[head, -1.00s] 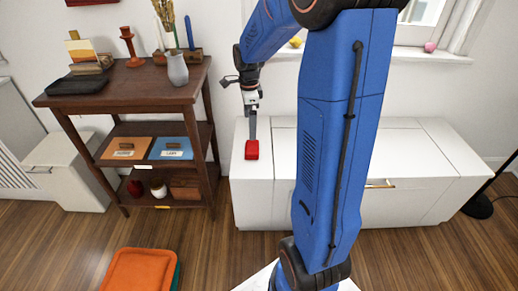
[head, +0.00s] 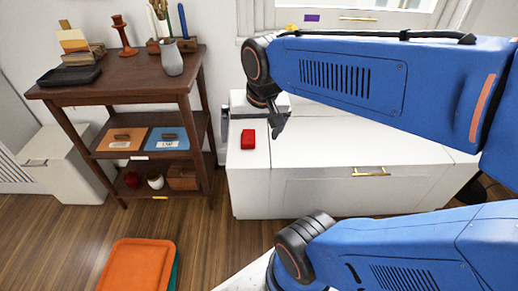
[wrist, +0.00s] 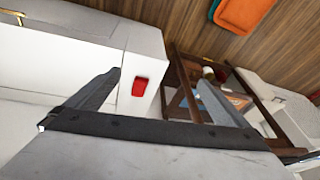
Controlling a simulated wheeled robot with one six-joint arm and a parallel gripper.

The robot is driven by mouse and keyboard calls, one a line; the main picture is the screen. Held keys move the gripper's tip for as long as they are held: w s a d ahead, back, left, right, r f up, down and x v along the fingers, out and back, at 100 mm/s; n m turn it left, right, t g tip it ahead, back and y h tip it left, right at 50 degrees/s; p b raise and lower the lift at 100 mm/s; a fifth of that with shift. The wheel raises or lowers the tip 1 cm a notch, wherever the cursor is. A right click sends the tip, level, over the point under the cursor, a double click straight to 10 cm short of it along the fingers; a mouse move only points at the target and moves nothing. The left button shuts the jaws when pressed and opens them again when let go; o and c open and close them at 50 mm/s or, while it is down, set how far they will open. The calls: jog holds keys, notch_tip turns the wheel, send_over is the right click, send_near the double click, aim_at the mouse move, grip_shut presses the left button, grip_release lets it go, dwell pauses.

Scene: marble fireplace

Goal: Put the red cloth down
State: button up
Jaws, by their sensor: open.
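The red cloth (head: 248,139) is a small folded red block lying on the left end of the white cabinet top (head: 300,150). In the wrist view the cloth (wrist: 140,87) lies near the cabinet edge, beyond and between my two spread fingers. My gripper (head: 277,125) is to the right of the cloth and apart from it in the head view. In the wrist view my gripper (wrist: 160,90) is open with nothing between the fingers. My arm hides part of the gripper in the head view.
A dark wooden shelf unit (head: 120,85) stands left of the cabinet, with a grey vase (head: 172,58) on top. An orange tray (head: 137,268) is on the floor in front. A white bin (head: 62,163) stands at far left. The cabinet top around the cloth is mostly clear.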

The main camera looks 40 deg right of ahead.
jog(key=s+a+n+t, duration=0.1)
jog(key=s+n, duration=0.3)
jog(key=s, duration=0.2)
jog(key=shift+a+f+n, duration=0.3)
jog(key=shift+n, duration=0.1)
